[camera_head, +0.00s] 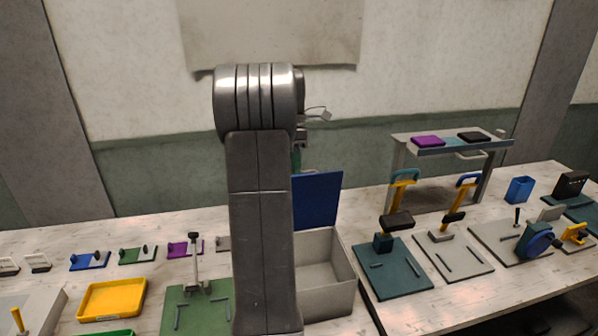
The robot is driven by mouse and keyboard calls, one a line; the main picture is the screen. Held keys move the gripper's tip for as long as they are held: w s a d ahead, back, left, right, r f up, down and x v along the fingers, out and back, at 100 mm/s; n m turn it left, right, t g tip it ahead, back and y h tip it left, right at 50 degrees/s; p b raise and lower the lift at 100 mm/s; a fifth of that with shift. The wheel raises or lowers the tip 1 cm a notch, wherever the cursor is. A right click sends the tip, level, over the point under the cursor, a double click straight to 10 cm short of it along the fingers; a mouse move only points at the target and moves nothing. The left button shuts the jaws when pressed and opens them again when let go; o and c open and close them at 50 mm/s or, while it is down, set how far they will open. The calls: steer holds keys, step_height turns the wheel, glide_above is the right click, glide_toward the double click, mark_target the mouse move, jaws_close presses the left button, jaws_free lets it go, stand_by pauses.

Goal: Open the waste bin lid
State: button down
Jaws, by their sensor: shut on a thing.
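The waste bin is a light grey open box (325,270) right of my arm, its left part hidden by the arm. Its blue lid (318,200) stands raised, roughly upright at the back of the box, and the opening shows the pale inside. My gripper (299,150) shows only as a narrow part past the right edge of my arm, just above the lid's upper left side. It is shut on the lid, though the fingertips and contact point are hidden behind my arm.
A green die board (190,312) and yellow tray (112,298) lie left of my arm. Dark teal (395,272) and grey (452,258) press boards stand close to the right of the bin. A small rack (455,146) stands behind them.

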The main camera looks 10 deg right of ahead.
steer(key=shift+w+a+f+g, duration=0.15)
steer(key=shift+w+f+g, duration=0.25)
steer(key=shift+w+f, duration=0.15)
steer(key=c, duration=1.8)
jaws_free()
steer(key=shift+c, duration=0.2)
steer(key=o, duration=0.4)
steer(key=shift+w, duration=0.2)
steer(key=shift+c, duration=0.2)
steer(key=shift+r, duration=0.1)
steer(key=shift+s+r, duration=0.2)
